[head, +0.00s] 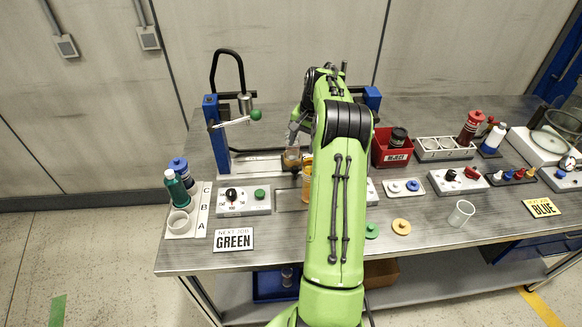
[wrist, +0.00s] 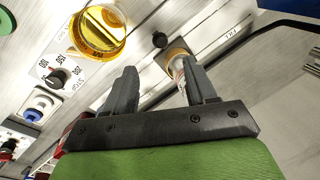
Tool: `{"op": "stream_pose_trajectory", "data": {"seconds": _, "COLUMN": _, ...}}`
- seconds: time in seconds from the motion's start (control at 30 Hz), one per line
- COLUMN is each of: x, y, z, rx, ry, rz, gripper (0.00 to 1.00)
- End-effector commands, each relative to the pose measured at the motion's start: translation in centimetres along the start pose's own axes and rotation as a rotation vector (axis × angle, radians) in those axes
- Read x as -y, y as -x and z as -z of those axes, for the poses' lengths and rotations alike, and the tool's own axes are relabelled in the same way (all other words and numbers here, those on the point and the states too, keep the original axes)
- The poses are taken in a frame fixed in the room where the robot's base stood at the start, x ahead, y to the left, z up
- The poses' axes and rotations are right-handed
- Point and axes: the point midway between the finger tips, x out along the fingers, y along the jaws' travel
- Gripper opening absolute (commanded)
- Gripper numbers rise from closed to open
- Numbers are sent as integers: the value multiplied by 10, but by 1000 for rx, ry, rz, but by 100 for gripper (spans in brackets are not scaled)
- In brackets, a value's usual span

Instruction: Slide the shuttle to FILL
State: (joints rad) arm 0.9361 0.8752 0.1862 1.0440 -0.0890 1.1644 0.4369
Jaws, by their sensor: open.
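The pump station has a blue frame (head: 217,140) with a long pale rail (head: 255,163) along its base. In the wrist view, the FILL label (wrist: 236,30) is at the upper right end of the rail. A small glass cup (head: 292,157) sits at the rail; it also shows in the wrist view (wrist: 178,58), partly behind one finger. A black knob (wrist: 160,40) stands on the rail beside it. I cannot clearly make out the shuttle's body. My gripper (wrist: 158,78) is open, its fingers pointing towards the rail, with nothing seen clasped.
A beaker of amber liquid (wrist: 97,32) stands close to the rail, near a dial panel (wrist: 62,72). A red reject bin (head: 392,150) is right of my arm. A bottle rack (head: 200,212) stands at the left. The bench front has bare patches.

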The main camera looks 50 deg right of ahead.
Motion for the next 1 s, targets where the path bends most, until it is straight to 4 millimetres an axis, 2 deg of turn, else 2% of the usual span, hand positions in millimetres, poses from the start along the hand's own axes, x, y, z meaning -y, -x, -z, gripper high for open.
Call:
{"op": "stream_pose_trajectory", "data": {"seconds": 0.03, "x": -1, "y": -17, "z": -1, "rx": 6, "ry": 1, "rz": -2, "gripper": 56}}
{"op": "stream_pose_trajectory", "data": {"seconds": 0.2, "x": -1, "y": -60, "z": -1, "rx": 5, "ry": 1, "rz": -3, "gripper": 56}}
{"op": "stream_pose_trajectory", "data": {"seconds": 0.3, "x": 0, "y": -83, "z": -1, "rx": 3, "ry": 2, "rz": -2, "gripper": 56}}
{"op": "stream_pose_trajectory", "data": {"seconds": 0.43, "x": 0, "y": -104, "z": -1, "rx": 2, "ry": 1, "rz": -2, "gripper": 56}}
{"op": "stream_pose_trajectory", "data": {"seconds": 0.6, "x": 0, "y": -114, "z": 0, "rx": -1, "ry": 1, "rz": -1, "gripper": 56}}
{"op": "stream_pose_trajectory", "data": {"seconds": 0.8, "x": 0, "y": -114, "z": 0, "rx": -1, "ry": 1, "rz": -1, "gripper": 56}}
{"op": "stream_pose_trajectory", "data": {"seconds": 1.0, "x": 0, "y": -114, "z": 0, "rx": -1, "ry": 1, "rz": -1, "gripper": 25}}
